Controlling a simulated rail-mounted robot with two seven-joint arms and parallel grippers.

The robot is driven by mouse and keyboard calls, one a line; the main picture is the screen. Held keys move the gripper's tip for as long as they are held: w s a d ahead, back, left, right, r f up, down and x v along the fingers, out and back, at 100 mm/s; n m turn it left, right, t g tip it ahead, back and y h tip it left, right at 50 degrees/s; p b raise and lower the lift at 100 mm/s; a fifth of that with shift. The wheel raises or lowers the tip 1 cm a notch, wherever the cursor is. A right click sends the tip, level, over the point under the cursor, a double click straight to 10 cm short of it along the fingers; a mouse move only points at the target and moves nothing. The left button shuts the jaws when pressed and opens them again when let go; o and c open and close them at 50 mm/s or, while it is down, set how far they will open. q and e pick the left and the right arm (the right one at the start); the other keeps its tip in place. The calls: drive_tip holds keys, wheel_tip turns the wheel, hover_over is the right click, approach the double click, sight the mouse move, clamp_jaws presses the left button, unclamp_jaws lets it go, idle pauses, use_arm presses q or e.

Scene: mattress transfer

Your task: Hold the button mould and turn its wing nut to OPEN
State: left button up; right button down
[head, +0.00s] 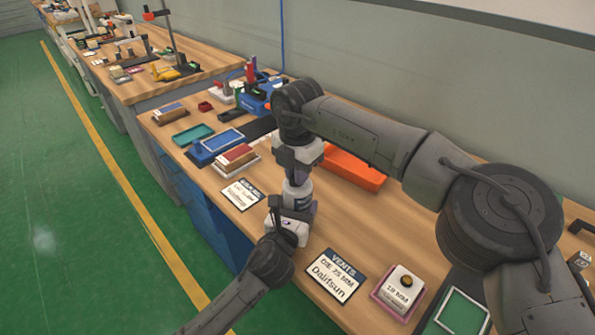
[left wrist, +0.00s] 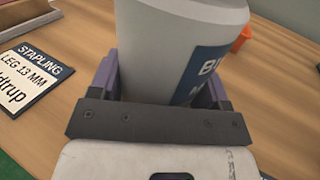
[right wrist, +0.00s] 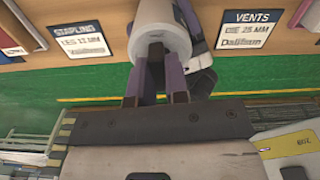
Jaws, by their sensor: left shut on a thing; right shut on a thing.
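The button mould (head: 297,193) is a pale grey-white cylinder with a dark blue label, held upright above the bench. My left gripper (left wrist: 163,85) is shut around its body, with a purple finger on each side; the label (left wrist: 208,72) is partly cut off. My right gripper (right wrist: 156,78) comes down from above, shut at the mould's top end. There the right wrist view shows the mould's round end (right wrist: 172,40) and a small dark part between the fingers, apparently the wing nut (right wrist: 155,54). Its turn position and any OPEN mark cannot be made out.
On the wooden bench lie a STAPLING card (head: 242,194), a VENTS card (head: 335,274) and a pink-edged 18 MM box (head: 398,291). An orange tray (head: 352,170) is behind my arms. Blue and green trays stand at the back left. The green floor (head: 70,200) is clear.

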drive_tip(key=n, duration=0.8)
drive_tip(key=shift+n, duration=0.4)
drive_tip(key=n, duration=0.4)
drive_tip(key=shift+n, duration=2.1)
use_arm(q)
drive_tip(key=shift+r, duration=0.1)
use_arm(e)
drive_tip(key=c, duration=1.1)
unclamp_jaws()
drive_tip(key=shift+r, duration=0.1)
wheel_tip(320, 180, up, 12)
drive_tip(key=shift+f, duration=0.1)
